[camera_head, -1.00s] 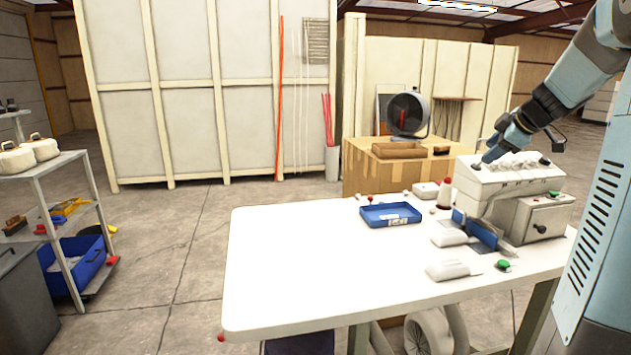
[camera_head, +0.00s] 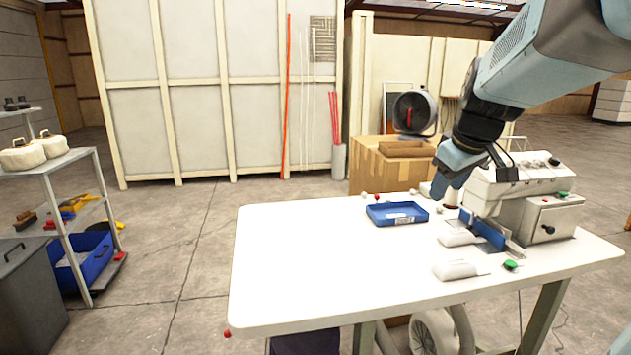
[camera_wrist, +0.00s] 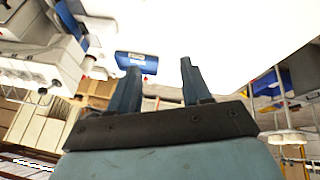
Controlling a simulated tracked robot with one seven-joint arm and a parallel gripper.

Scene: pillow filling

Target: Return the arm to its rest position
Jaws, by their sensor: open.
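My gripper (camera_head: 446,178) hangs in the air in front of the white machine, above the back right part of the table in the head view. In the wrist view my gripper (camera_wrist: 160,72) shows two blue-grey fingers spread apart with nothing between them. My arm comes in from the upper right of the head view. The fingertips partly hide things behind them.
A white table (camera_head: 330,270) holds a blue tray (camera_head: 397,213), a white machine (camera_head: 520,205) and small white pieces (camera_head: 456,270). A cardboard box (camera_head: 385,165) stands behind. A metal shelf (camera_head: 75,195) is at left. The table's left half is clear.

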